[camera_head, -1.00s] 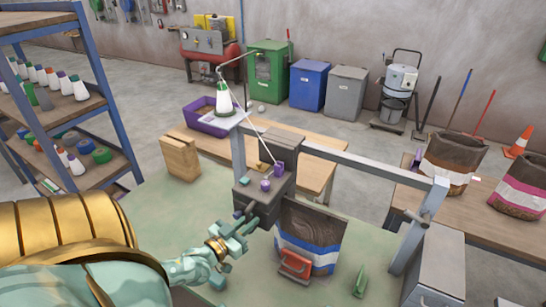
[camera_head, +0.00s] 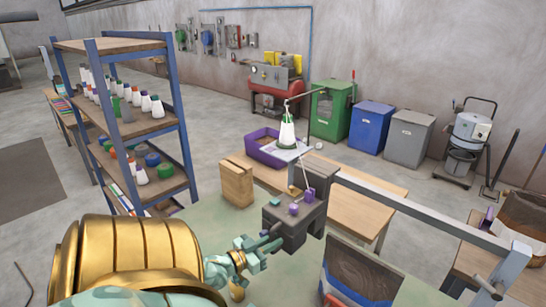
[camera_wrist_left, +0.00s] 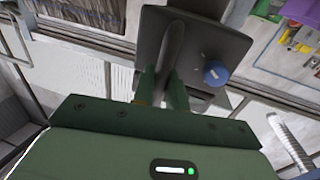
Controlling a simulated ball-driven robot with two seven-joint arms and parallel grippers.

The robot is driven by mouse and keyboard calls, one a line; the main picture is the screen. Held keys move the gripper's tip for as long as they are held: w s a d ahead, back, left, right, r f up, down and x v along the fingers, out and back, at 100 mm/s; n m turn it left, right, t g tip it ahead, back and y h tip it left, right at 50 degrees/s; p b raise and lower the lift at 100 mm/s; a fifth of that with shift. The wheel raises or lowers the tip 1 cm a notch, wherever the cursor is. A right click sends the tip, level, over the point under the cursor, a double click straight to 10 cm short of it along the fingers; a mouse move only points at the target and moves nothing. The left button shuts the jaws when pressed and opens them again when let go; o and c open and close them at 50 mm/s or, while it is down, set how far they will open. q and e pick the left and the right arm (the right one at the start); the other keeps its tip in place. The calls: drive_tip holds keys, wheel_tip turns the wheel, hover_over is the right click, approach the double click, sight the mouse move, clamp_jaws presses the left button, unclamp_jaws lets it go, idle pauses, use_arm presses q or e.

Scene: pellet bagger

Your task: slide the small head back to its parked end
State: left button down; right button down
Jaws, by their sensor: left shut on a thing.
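The small head (camera_head: 294,218) is a dark grey box with purple knobs on top, at the left end of the pale rail (camera_head: 420,212). A thin rod-like handle (camera_head: 266,231) points from its near side. My left gripper (camera_head: 264,248) is at this handle and shut on it. In the left wrist view, the green fingers (camera_wrist_left: 165,92) close around a grey grip below the head's dark plate (camera_wrist_left: 192,48). A blue knob (camera_wrist_left: 216,73) shows beside it. The exact finger contact is partly hidden. My right gripper is not in view.
An open bag (camera_head: 362,268) with a blue band stands right of the head. A shelf (camera_head: 150,125) stands at the left.

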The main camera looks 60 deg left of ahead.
use_arm(q)
drive_tip(key=c, duration=1.5)
unclamp_jaws()
drive_tip(key=shift+s, duration=0.15)
drive_tip(key=s, duration=0.5)
drive_tip(key=s+d, duration=0.1)
drive_tip(key=s, duration=1)
drive_tip(key=shift+s+d+b, duration=0.1)
drive_tip(key=shift+d+b, duration=0.05)
drive_tip(key=shift+b, duration=0.15)
